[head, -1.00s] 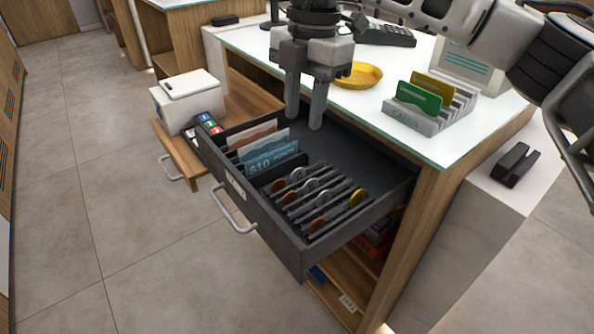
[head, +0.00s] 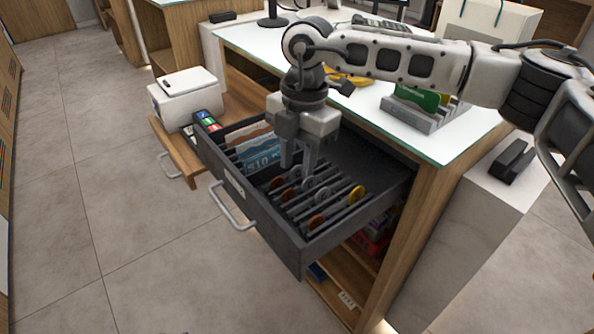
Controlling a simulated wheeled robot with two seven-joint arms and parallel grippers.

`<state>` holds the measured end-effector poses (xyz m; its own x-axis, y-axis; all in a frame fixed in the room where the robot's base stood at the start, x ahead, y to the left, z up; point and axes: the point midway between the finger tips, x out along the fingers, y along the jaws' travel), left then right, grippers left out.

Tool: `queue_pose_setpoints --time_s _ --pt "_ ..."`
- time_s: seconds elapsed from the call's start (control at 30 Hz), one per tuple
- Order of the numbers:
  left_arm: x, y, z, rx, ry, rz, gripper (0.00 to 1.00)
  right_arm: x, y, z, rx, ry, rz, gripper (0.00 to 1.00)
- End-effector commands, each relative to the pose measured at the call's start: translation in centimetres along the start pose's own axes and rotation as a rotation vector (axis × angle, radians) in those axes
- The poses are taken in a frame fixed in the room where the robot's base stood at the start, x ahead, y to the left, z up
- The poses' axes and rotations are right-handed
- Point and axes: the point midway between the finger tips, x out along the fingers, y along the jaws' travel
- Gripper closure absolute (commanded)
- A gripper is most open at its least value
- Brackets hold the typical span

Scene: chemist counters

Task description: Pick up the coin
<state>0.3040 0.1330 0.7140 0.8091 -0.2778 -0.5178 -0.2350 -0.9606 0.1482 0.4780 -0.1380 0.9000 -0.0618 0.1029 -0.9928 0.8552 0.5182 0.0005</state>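Several coins stand on edge in the slotted tray at the front right of the open dark drawer (head: 350,237). A gold coin (head: 356,195) is at the right, a copper coin (head: 315,222) near the front, and silver coins such as one (head: 322,195) in the middle rows. More copper coins (head: 287,195) are at the left. My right gripper (head: 297,168) points down over the back left of the coin slots, fingers apart. Its fingertips are close to the coins there; I cannot tell whether they touch any. My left gripper is not in view.
Banknotes (head: 260,151) stand in the drawer left of my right gripper. The glass counter (head: 375,110) behind holds a grey card rack (head: 425,113) and a yellow dish (head: 345,78), partly covered by my arm. A white printer (head: 188,98) sits at left.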

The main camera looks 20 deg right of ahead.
Motion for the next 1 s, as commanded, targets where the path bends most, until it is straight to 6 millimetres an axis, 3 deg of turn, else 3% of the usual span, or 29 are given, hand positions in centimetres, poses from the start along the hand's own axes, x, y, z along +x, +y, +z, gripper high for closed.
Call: queue_pose_setpoints --time_s 0.03,0.13,0.17,0.67,0.93,1.0 --pt "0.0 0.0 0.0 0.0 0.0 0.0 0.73 0.0 0.0 0.0 0.0 0.0 0.0 0.67" --pt "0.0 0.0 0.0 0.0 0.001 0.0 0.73 0.0 0.0 0.0 0.0 0.0 0.0 0.95" --pt "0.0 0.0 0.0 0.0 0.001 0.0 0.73 0.0 0.0 0.0 0.0 0.0 0.0 1.0" --pt "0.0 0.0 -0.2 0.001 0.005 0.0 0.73 -0.3 0.1 -0.1 -0.002 0.0 0.005 1.0" --pt "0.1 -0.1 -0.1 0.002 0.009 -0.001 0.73 -3.5 0.2 -0.4 -0.002 -0.001 0.01 1.0" --pt "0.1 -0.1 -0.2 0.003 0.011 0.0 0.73 -4.5 -0.5 -1.6 -0.006 0.0 0.007 1.0"
